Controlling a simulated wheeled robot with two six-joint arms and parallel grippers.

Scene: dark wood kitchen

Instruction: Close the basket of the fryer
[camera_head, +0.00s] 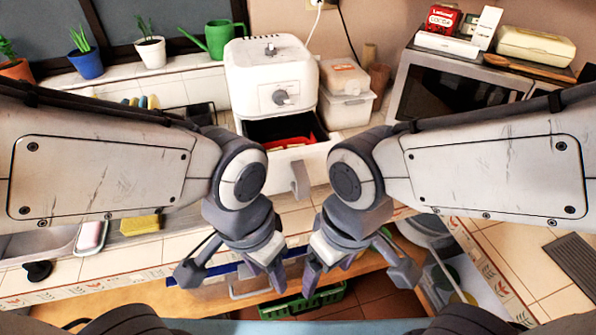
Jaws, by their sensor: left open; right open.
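The white fryer (270,75) stands on the tiled counter at the back, with a dial on its front. Its basket (305,160) is pulled out toward me. The dark inside shows, with something red and yellowish in it, and a grey handle (299,179) sticks out at the front. My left gripper (276,284) is open and empty, below and in front of the handle. My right gripper (311,286) is open and empty, close beside it on the right. Neither gripper touches the handle. My forearms hide part of the counter on both sides.
A lidded plastic container (346,95) stands right of the fryer, near a microwave (455,88). Potted plants and a green watering can (222,37) line the ledge at left. A yellow sponge (141,224) lies near the sink. A green crate (306,303) is on the floor below.

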